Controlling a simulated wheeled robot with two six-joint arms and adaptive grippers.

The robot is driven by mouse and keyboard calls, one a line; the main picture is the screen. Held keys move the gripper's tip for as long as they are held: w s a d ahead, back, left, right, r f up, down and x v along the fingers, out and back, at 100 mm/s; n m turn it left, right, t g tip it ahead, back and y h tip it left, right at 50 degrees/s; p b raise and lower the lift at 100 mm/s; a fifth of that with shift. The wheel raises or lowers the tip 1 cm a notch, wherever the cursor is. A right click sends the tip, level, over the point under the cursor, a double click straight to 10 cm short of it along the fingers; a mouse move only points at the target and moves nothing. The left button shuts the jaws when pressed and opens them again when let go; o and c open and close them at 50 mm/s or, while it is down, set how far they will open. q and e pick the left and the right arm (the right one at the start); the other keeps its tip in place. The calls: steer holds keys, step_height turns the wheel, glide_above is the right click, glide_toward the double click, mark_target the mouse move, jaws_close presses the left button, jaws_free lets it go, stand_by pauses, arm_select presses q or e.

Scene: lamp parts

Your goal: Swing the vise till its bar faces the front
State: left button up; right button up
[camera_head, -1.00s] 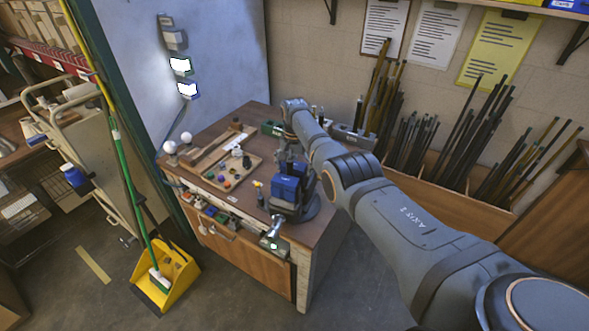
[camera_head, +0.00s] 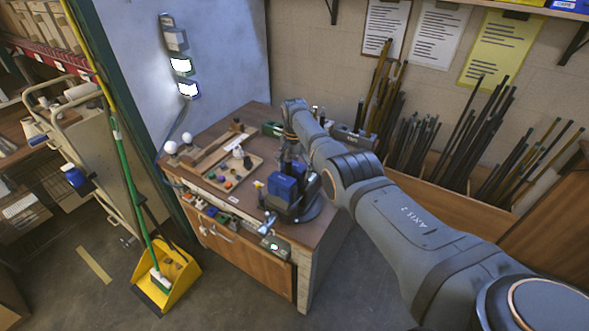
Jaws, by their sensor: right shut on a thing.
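The blue vise (camera_head: 284,188) stands on a dark round base at the front right corner of the wooden workbench. Its blue jaw body points toward the front left of the picture, and a pale bar end shows low at the bench's front edge. My right arm comes in from the right and bends down behind the vise. My right gripper (camera_head: 291,158) is shut on the vise at its back side; the fingertips are small and partly hidden. My left gripper is not in view.
The workbench (camera_head: 211,141) holds a tray (camera_head: 232,175) of small coloured parts left of the vise, and two white bulbs at its left end. Small boxes line its back edge. A broom and yellow dustpan (camera_head: 171,280) stand on the floor to the left.

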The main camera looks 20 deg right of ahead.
steer(key=shift+r, duration=0.1)
steer(key=o, duration=1.4)
step_height(320, 180, up, 12)
